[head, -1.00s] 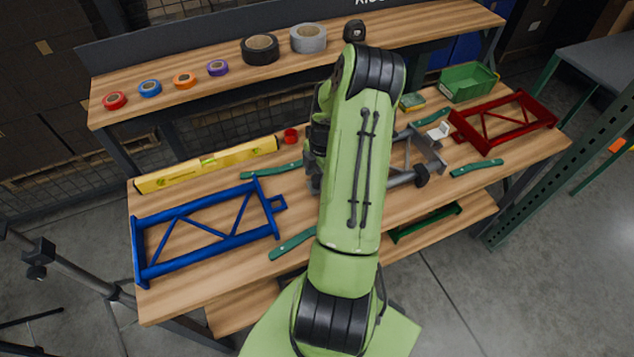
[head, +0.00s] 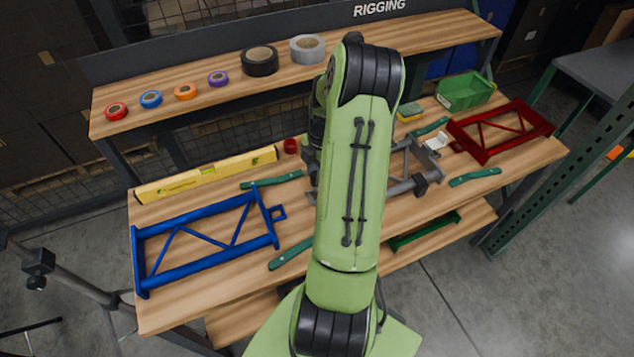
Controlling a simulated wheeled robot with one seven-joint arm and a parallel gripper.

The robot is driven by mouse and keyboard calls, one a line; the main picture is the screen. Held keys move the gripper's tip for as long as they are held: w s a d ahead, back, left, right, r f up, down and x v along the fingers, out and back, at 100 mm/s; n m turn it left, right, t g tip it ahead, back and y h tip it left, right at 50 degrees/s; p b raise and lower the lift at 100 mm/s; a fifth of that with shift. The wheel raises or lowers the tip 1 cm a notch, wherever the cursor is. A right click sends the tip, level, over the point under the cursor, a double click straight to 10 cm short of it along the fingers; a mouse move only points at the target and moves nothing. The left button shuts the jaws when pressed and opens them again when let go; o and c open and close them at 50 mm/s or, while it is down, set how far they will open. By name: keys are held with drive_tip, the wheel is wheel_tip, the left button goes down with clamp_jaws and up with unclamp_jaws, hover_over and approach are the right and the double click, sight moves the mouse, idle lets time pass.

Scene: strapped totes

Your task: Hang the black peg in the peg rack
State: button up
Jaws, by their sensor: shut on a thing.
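My arm crosses the middle of the head view and covers most of my gripper (head: 312,160). Only a narrow dark and grey part of it shows at the arm's left edge, over the middle of the bench. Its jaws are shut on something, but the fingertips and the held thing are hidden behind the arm. I cannot make out the black peg. I cannot pick out a peg rack for certain. A grey metal frame (head: 402,186) with a dark knob or clamp (head: 420,180) lies on the bench, partly behind my arm.
A blue frame (head: 205,208) lies left and a red frame (head: 485,152) right. A yellow level (head: 205,175), red tape roll (head: 290,145), green bin (head: 465,92) and several green strips (head: 475,177) lie around. Tape rolls (head: 260,60) line the raised shelf (head: 130,95).

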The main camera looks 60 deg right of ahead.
wheel_tip(320, 180, up, 6)
drive_tip(key=shift+f+p, duration=0.25)
drive_tip(key=shift+p, duration=0.4)
wheel_tip(320, 180, up, 4)
drive_tip(key=p, duration=0.2)
drive_tip(key=shift+f+p, duration=0.1)
drive_tip(key=shift+p, duration=0.3)
